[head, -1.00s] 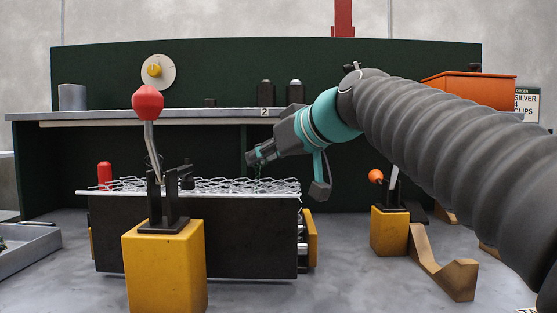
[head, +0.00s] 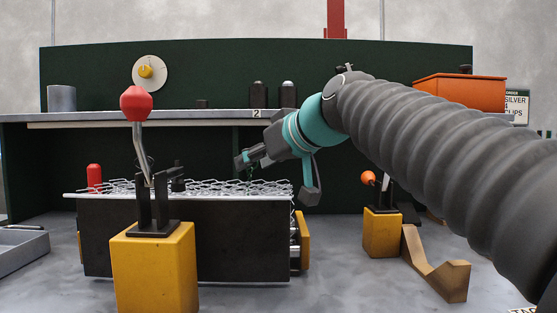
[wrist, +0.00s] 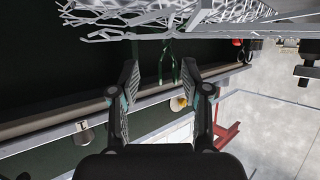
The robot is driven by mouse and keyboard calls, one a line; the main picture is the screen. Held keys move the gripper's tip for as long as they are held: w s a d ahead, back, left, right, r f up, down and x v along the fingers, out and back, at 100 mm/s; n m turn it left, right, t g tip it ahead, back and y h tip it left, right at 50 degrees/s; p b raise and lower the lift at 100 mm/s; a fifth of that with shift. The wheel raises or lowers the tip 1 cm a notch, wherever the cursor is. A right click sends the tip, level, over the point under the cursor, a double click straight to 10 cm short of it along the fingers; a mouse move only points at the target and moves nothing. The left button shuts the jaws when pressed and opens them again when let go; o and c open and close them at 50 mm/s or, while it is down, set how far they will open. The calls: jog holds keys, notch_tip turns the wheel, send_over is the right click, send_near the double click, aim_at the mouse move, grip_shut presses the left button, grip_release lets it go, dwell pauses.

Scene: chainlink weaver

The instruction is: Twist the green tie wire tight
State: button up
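The green tie wire (wrist: 174,66) shows in the wrist view as thin dark green strands at the edge of the pale wire mesh (wrist: 125,18). The mesh also lies on top of the dark box-shaped stand (head: 235,240) in the head view. My gripper (wrist: 160,66) is open. Its two fingers stand apart, with the green strands in line with the gap between them. I cannot tell whether they touch the wire. In the head view my gripper (head: 244,161) is tilted down to the left, just above the mesh's right part, and the wire is hardly visible there.
A red-knobbed lever (head: 136,103) on a yellow block stands in front of the mesh. An orange-knobbed lever (head: 368,178) stands to the right near a brown angled piece (head: 440,268). A bench shelf (head: 210,116) runs behind. Floor at the front right is clear.

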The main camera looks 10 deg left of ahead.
jog(key=shift+s+d+r, duration=0.1)
jog(key=shift+s+r, duration=0.05)
jog(key=shift+s, duration=0.1)
jog(key=v, duration=1.1)
jog(key=shift+d, duration=0.25)
jog(key=shift+s, duration=0.1)
